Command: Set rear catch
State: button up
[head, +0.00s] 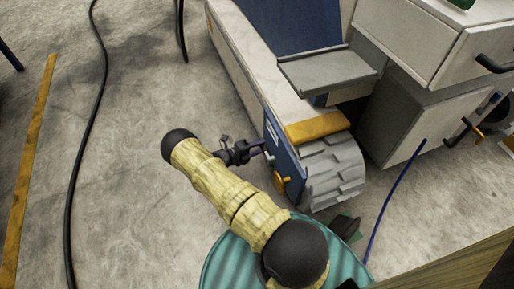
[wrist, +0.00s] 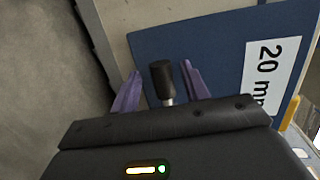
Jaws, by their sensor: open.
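The rear catch shows in the wrist view as a short dark knob (wrist: 163,78) on a light metal stem. It stands out in front of a blue panel (wrist: 200,52) with a white label reading "20 m…". My gripper (wrist: 158,88) is open, with one purple finger on each side of the knob. Gaps show between the knob and both fingers. In the head view my gripper (head: 262,148) is at the blue side plate (head: 283,152) of the machine, and the knob is hidden there.
A yellow-orange knob (head: 281,182) sits low on the same blue plate. A ridged grey wheel (head: 333,172) and a yellow strip (head: 318,126) are just right of it. A black cable (head: 90,135) lies on the floor at left. The concrete floor between is clear.

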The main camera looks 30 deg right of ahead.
jog(key=a+r+p, duration=0.3)
jog(key=a+p, duration=0.2)
jog(key=a, duration=1.2)
jog(key=shift+w+r+p, duration=0.15)
jog(key=shift+p, duration=0.25)
